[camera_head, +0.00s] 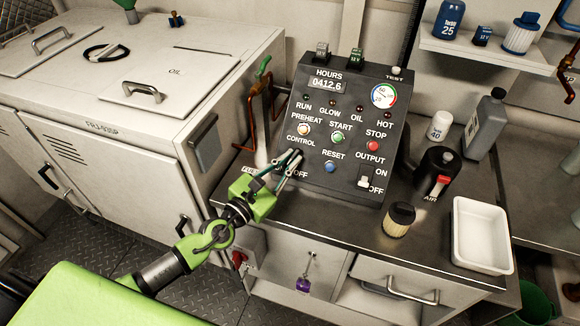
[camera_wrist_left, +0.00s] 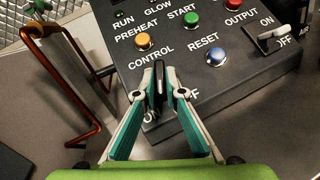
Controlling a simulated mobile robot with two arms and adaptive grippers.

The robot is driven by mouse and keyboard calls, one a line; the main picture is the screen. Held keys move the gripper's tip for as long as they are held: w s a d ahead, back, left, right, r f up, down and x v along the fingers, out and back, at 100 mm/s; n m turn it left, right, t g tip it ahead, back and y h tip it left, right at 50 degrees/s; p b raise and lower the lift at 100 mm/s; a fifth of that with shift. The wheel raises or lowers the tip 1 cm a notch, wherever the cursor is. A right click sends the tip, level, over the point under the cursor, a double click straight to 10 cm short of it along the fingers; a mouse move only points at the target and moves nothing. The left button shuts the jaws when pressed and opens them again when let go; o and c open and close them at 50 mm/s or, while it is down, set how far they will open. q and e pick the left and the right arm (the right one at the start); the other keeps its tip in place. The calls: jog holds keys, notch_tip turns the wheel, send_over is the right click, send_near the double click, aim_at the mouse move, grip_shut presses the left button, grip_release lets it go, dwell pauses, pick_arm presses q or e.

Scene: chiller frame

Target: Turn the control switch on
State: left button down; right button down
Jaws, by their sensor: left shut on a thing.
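The dark control panel (camera_head: 335,105) stands on the bench, sloping toward me. My left gripper (camera_head: 292,158) reaches it from the lower left, at its lower left part below the CONTROL label. In the left wrist view, the fingers of my left gripper (camera_wrist_left: 160,92) are closed around the small dark lever of the control switch (camera_wrist_left: 159,78). ON and OFF labels show beside and below the fingertips, partly covered. The fingers hide most of the switch, so I cannot tell its position. My right gripper is not in view.
The output switch (camera_head: 364,182) sits at the panel's lower right, and the blue reset button (camera_head: 330,167) is nearer. A copper pipe (camera_head: 262,120) stands left of the panel.

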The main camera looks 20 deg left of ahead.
pick_arm(q)
jog(key=shift+a+f+m+g+h+b, duration=0.1)
jog(key=shift+m+g+h+b, duration=0.4)
jog(key=shift+m+h, duration=0.3)
jog(key=c, duration=2.1)
grip_release()
jog(key=v, duration=1.2)
